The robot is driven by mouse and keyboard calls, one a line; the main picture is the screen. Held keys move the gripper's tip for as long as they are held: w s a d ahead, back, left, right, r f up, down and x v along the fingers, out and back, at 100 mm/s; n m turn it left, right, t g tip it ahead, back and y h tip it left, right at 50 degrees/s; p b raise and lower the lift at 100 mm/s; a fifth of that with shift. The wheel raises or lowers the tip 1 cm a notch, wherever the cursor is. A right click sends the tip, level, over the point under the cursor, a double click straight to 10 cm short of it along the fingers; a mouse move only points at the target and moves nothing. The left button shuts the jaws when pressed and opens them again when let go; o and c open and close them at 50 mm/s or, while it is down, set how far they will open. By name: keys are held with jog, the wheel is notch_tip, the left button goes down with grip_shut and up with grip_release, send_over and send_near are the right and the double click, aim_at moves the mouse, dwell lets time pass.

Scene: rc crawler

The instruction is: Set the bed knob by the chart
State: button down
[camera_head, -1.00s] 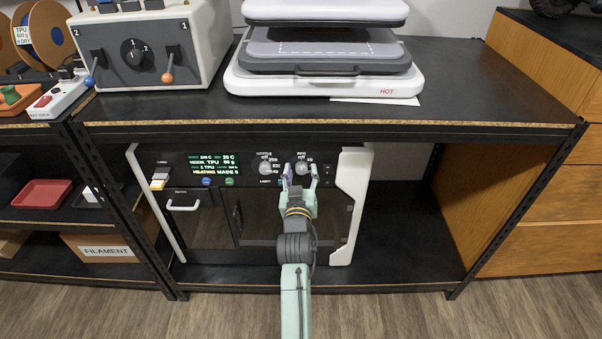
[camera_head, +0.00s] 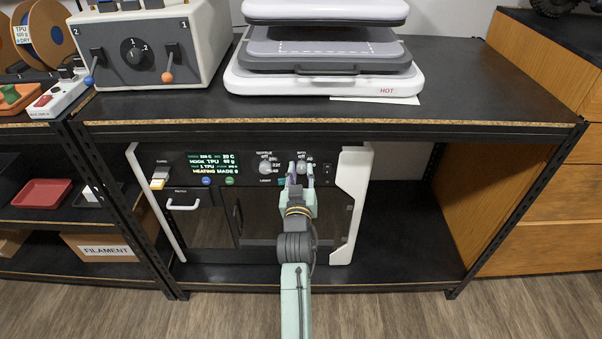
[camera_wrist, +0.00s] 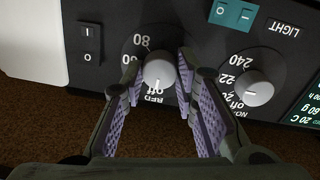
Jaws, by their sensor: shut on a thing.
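The bed knob (camera_wrist: 160,73) is a round grey knob on the printer's black front panel. In the wrist view, which is upside down, its white mark points at "off". My gripper (camera_wrist: 159,82) has one finger on each side of the knob and is shut on it. In the head view my gripper (camera_head: 300,172) covers most of the knob. The nozzle knob (camera_wrist: 253,87) is beside it, and also shows in the head view (camera_head: 265,169). No readable chart shows; a white sheet (camera_head: 410,100) lies mostly hidden under the heat press.
The printer (camera_head: 352,190) stands on the lower shelf, under the black worktop (camera_head: 470,90). Its lit display (camera_head: 214,166) is left of the knobs. A light switch (camera_wrist: 234,14) and a rocker switch (camera_wrist: 87,44) are close to my fingers. The shelf to the printer's right is empty.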

jog(key=m+b, duration=0.1)
jog(key=m, duration=0.3)
jog(key=shift+m+b, duration=0.55)
jog(key=shift+m, duration=1.55)
jog(key=c, duration=1.3)
grip_release()
jog(key=s, duration=1.2)
jog(key=shift+a+r, duration=0.2)
jog(key=shift+r, duration=0.05)
